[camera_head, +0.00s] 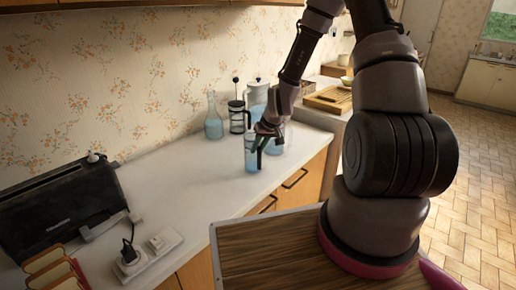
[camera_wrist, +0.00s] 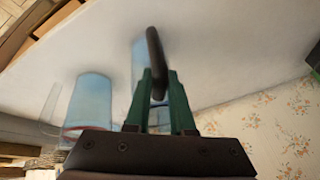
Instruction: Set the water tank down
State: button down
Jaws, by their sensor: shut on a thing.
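The water tank (camera_head: 251,156) is a clear, bluish container with a dark handle (camera_wrist: 155,55). It is upright at the counter's front part in the head view. In the wrist view its bluish body (camera_wrist: 139,62) shows partly behind the handle. My gripper (camera_head: 262,141) is on the right side of the tank. Its green fingers (camera_wrist: 160,98) are closed on the handle in the wrist view. The tank's base is at or just above the white counter (camera_head: 190,185); I cannot tell whether it touches.
A glass carafe (camera_head: 214,121), a French press (camera_head: 237,117) and a bluish pitcher (camera_head: 257,94) stand close behind the tank. Another bluish vessel (camera_head: 274,147) is just right of it. A black toaster (camera_head: 60,212) and a power strip (camera_head: 148,256) are at left. The counter between is clear.

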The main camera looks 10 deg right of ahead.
jog(key=shift+f, duration=0.45)
jog(key=c, duration=0.7)
grip_release()
jog(key=shift+r, duration=1.45)
jog(key=shift+r, duration=2)
